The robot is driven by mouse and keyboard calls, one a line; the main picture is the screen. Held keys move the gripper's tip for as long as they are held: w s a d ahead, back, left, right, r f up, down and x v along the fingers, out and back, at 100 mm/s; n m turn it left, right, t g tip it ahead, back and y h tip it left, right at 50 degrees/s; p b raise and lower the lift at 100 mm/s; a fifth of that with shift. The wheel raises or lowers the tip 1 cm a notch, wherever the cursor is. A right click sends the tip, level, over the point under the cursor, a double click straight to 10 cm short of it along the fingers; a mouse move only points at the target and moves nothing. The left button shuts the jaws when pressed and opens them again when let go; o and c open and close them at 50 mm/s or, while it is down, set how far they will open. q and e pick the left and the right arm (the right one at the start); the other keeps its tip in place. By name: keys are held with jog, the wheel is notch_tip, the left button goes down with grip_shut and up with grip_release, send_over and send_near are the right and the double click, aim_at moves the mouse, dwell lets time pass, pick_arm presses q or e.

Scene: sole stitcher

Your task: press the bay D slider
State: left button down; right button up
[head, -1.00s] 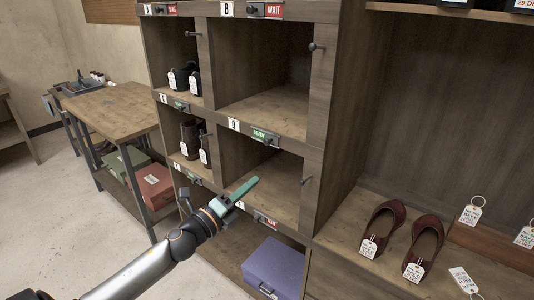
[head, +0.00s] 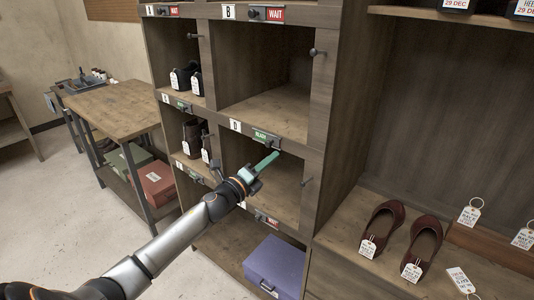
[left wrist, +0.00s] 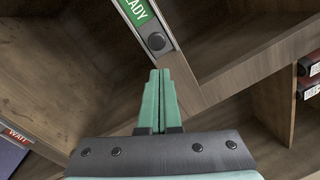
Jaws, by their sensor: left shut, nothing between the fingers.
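The bay D slider (head: 266,138) sits on the shelf edge beside the D label and shows green READY. In the left wrist view its dark round knob (left wrist: 156,41) is at the right end of the green READY strip (left wrist: 134,12). My left gripper (head: 277,155) is shut and empty, with its green fingers just below the slider in the head view. In the left wrist view the fingertips (left wrist: 159,72) point at the knob, with a small gap in the picture. Whether they touch it I cannot tell. My right gripper is not in view.
Bay B's slider (head: 266,14) above shows red WAIT, as does a lower slider (head: 266,219). Bay D's cubby is empty. A purple box (head: 274,266) stands below, and dark red shoes (head: 381,228) stand on the right shelf.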

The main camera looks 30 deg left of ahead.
pick_arm(q)
jog(key=shift+w+a+r, duration=0.2)
jog(key=shift+a+r, duration=0.15)
jog(key=shift+a, duration=0.35)
jog(key=a+b, duration=0.1)
jog(key=a, duration=0.1)
jog(key=a+b, duration=0.1)
jog(key=a, duration=0.2)
jog(key=shift+w+a+f, duration=0.1)
jog(key=shift+w+a, duration=0.1)
jog(key=shift+a, duration=0.2)
